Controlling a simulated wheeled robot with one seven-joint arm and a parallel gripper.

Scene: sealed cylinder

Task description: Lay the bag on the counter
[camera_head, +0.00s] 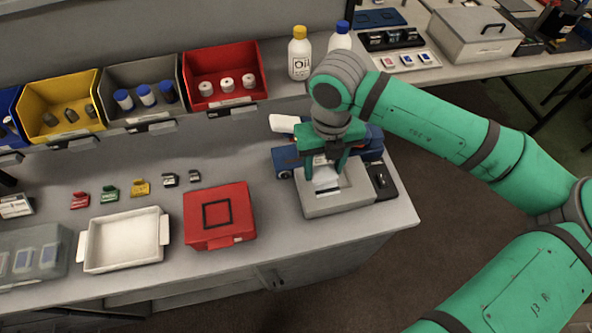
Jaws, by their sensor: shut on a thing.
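My gripper (325,174) points down at the right end of the counter (255,262). It is shut on a small pale piece with a dark band, which looks like the bag (326,182). The bag hangs in or just above a grey box-shaped device (344,199); I cannot tell whether it touches it. The fingers and wrist hide most of the bag and part of the device.
A blue machine (285,160) stands behind my gripper. A red case (218,214) and white tray (124,240) lie to the left, with small coloured pieces behind. Bins, including a red one (224,75), and bottles (299,55) line the back. Bare counter lies between case and device.

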